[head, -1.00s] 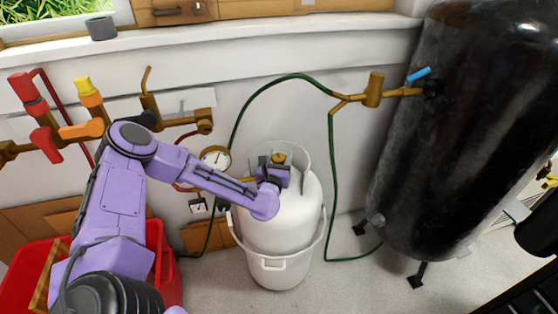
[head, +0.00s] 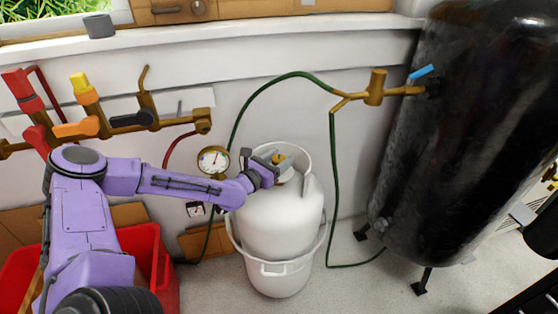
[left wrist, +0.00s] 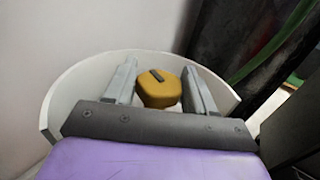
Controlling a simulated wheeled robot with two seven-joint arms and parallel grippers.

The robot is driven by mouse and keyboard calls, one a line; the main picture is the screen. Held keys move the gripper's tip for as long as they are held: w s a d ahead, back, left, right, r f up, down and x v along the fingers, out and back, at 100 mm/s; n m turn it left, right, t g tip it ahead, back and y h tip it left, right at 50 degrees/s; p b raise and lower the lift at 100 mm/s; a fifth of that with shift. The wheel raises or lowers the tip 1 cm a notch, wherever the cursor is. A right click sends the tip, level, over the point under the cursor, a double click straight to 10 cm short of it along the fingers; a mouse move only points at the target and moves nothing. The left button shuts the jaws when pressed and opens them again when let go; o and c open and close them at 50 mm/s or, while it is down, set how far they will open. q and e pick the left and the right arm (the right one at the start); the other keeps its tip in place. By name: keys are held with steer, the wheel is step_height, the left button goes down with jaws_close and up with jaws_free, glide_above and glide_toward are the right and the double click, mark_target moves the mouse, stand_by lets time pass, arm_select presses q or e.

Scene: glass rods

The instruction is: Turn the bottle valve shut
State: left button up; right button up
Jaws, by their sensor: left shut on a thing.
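The bottle valve is a small brass-yellow knob (head: 278,158) on top of the white gas bottle (head: 280,220), inside its white collar. In the left wrist view the knob (left wrist: 158,88) has a dark mark on top and sits between two grey fingers. My left gripper (head: 276,160) reaches in from the left over the bottle's top and is shut on the knob. The collar (left wrist: 75,85) curves around the fingers. The lower part of the knob is hidden. My right gripper is not in view.
A pressure gauge (head: 213,161) and red, orange and yellow valve handles are on the wall at left. A green hose (head: 333,180) hangs behind the bottle. A big black tank (head: 440,140) stands at right. A red bin (head: 150,250) is at lower left.

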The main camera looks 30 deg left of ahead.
arm_select(q)
steer(key=o, duration=0.9)
steer(key=shift+o, duration=0.2)
steer(key=s+a+p, duration=0.1)
steer(key=s+p, duration=0.2)
steer(key=s, duration=0.7)
steer(key=shift+s+a, duration=0.15)
steer(key=shift+s, duration=0.1)
